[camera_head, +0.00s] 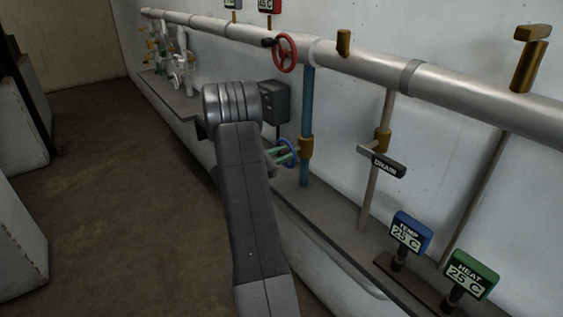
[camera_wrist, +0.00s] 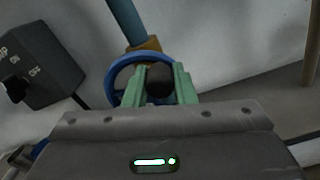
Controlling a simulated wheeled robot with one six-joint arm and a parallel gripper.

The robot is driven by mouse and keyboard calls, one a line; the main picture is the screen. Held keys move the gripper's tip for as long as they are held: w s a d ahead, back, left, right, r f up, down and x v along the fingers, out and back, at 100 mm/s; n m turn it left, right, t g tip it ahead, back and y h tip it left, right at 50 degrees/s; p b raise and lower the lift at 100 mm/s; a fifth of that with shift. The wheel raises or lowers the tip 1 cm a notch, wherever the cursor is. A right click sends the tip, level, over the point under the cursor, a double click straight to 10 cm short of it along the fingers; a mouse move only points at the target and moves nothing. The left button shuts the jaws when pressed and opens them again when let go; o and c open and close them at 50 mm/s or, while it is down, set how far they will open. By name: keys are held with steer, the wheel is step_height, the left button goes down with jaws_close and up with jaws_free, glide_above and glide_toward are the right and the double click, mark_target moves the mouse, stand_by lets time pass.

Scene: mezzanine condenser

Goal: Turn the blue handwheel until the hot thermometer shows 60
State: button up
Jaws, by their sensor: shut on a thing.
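The blue handwheel (camera_head: 291,143) sits at a brass valve (camera_head: 306,148) on the blue vertical pipe (camera_head: 307,105). In the wrist view its blue rim (camera_wrist: 118,77) shows behind my green fingers. My gripper (camera_head: 281,156) is at the wheel, its fingers closed around the wheel's dark knob (camera_wrist: 160,84). The fingers hide part of the rim. A red-framed display (camera_head: 269,5) at the top edge is cut off; it seems to read 25 C, its label out of view. The blue display (camera_head: 410,233) reads TEMP 25 C, and the green one (camera_head: 470,274) reads HEAT 25 C.
A red handwheel (camera_head: 285,53) is on the big grey pipe (camera_head: 380,70) above. A dark switch box (camera_head: 275,101), also in the wrist view (camera_wrist: 40,62), is on the wall close left of the wheel. A DRAIN handle (camera_head: 381,160) stands to the right. The floor at left is open.

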steer(key=f+m+b, duration=0.1)
steer(key=m+b, duration=0.1)
steer(key=b, duration=0.3)
steer(key=m+b, duration=0.2)
steer(key=b, duration=0.3)
steer(key=f+m+b, duration=0.1)
steer(key=m+b, duration=0.1)
steer(key=b, duration=0.3)
steer(key=shift+s+d+f+m, duration=0.3)
steer(key=shift+s+f, duration=0.05)
steer(key=shift+s, duration=0.05)
steer(key=shift+r+m+b, duration=0.1)
steer(key=shift+m+b, duration=0.2)
steer(key=shift+b, duration=0.4)
steer(key=o, duration=1)
steer(key=v, duration=1.4)
